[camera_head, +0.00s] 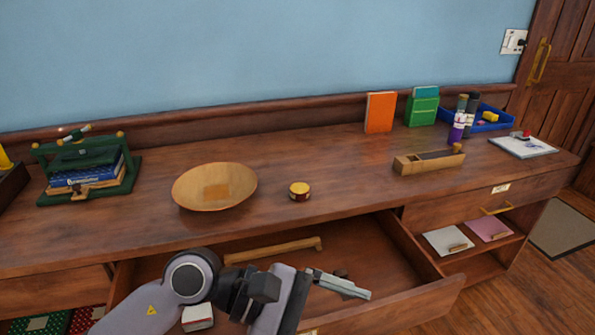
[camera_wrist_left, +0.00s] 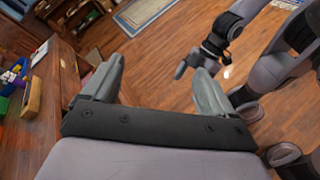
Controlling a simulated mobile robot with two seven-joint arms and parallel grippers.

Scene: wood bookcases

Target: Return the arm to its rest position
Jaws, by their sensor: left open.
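My left arm comes in from the lower left in the head view, in front of the open drawer (camera_head: 375,260). My left gripper (camera_head: 343,286) is over or in front of the drawer, seen edge-on. Another arm of mine, apparently the right, shows at the upper right of that view. Its end (camera_wrist_left: 185,68) is small, and its jaw state is unclear. The right arm is not in the head view.
A long wooden counter holds a green press (camera_head: 88,172), a shallow bowl (camera_head: 215,186), a small yellow-lidded jar (camera_head: 299,190), a wooden box (camera_head: 428,161) and a blue tray (camera_head: 490,119). The drawer holds a wooden stick (camera_head: 275,250). Open floor (camera_wrist_left: 165,50) lies beyond my left fingers.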

